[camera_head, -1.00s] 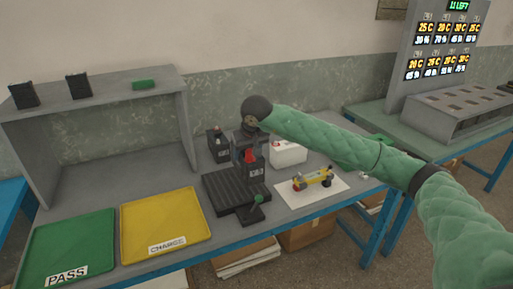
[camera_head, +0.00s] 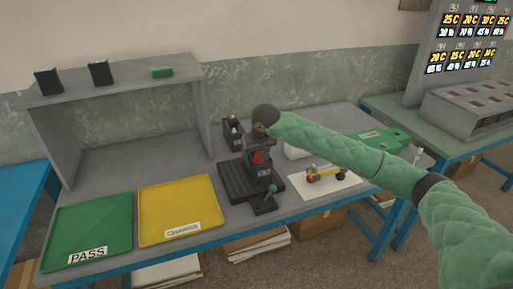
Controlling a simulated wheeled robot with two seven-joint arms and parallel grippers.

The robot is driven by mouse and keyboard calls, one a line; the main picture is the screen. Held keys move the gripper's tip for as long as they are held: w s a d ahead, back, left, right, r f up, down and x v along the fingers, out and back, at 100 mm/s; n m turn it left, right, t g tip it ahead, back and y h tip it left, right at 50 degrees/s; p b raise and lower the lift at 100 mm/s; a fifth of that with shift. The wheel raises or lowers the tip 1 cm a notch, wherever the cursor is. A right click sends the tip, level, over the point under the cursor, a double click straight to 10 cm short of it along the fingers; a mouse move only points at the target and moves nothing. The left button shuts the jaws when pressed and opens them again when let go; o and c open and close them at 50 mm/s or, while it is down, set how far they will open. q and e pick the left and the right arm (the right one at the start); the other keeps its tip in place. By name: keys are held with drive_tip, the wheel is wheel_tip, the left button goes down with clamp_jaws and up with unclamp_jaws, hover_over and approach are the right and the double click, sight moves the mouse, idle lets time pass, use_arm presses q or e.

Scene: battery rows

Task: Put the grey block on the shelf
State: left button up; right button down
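My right arm comes in from the right, and its gripper (camera_head: 259,152) points down over a dark grey block (camera_head: 264,173) with a red part on top and a pale label. This block stands at the black ribbed stand (camera_head: 237,181) on the table. The fingers are small and dark against the block, so I cannot tell whether they grip it. A second dark block (camera_head: 233,135) stands just behind. My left gripper is not in view.
A green PASS tray (camera_head: 90,228) and a yellow CHARGE tray (camera_head: 180,207) lie before the shelf. A toy vehicle (camera_head: 325,173) sits on a white sheet at right. The shelf top is clear right of the green block.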

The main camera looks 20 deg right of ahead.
drive_tip(key=shift+r, duration=0.1)
drive_tip(key=c, duration=0.9)
unclamp_jaws()
drive_tip(key=shift+f, duration=0.2)
drive_tip(key=o, duration=0.5)
drive_tip(key=shift+r, duration=0.1)
